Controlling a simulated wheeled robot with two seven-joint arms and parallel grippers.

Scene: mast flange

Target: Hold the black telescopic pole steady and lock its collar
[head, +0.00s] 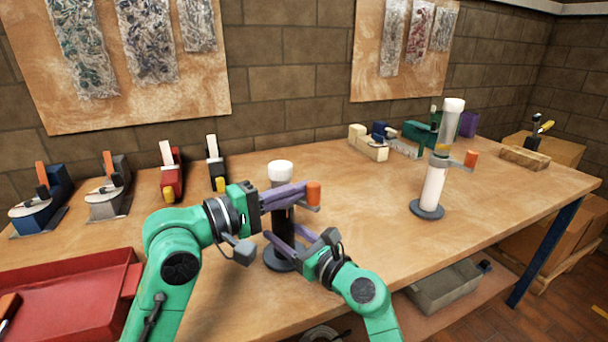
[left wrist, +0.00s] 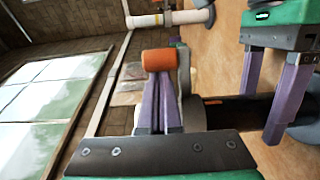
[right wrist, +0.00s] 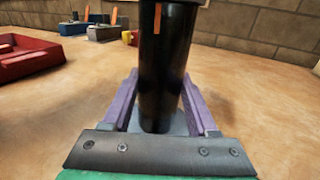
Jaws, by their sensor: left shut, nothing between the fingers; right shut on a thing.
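The black telescopic pole (head: 283,219) stands upright on a round dark base (head: 276,262), with a white upper end (head: 280,171). My right gripper (head: 283,241) is shut around its lower part, a finger on each side of the black tube (right wrist: 165,70) in the right wrist view. My left gripper (head: 297,192) is shut and empty at collar height. Its closed fingertips (left wrist: 158,80) are right by the collar lever's orange end (head: 313,194), also clear in the left wrist view (left wrist: 172,61). Whether they touch is unclear. The fingers hide most of the collar.
A white pole (head: 433,187) with a yellow collar and orange-ended lever stands to the right. Several clamps line the back left; a red tray (head: 75,285) lies front left. A cream block (head: 368,145) and green items (head: 420,132) sit at the back. Table between the poles is clear.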

